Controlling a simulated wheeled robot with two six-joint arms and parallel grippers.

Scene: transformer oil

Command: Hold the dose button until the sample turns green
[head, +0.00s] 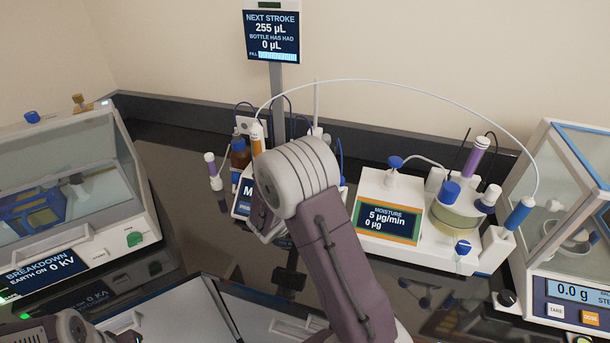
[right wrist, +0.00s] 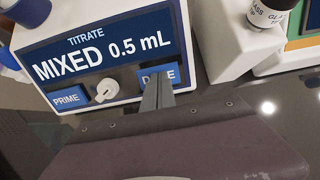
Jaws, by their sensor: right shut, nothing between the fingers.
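The titrator (head: 241,207) stands at the back of the bench, mostly hidden by my right arm in the head view. In the right wrist view its screen (right wrist: 105,45) reads "TITRATE MIXED 0.5 mL". Below the screen are a blue PRIME button (right wrist: 67,98), a white knob (right wrist: 106,90) and the blue dose button (right wrist: 158,76). My right gripper (right wrist: 157,85) is shut and empty, its fingertips in front of the dose button and covering part of its label. I cannot tell whether they touch it. No green sample shows beside the titrator; that area is mostly hidden.
A moisture unit (head: 390,215) with a vessel of pale yellowish liquid (head: 458,217) stands right of the titrator. A balance (head: 570,290) is at far right, a breakdown tester (head: 70,190) at left. A stroke display (head: 272,37) rises behind. A thin tube (head: 420,95) arches over the bench.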

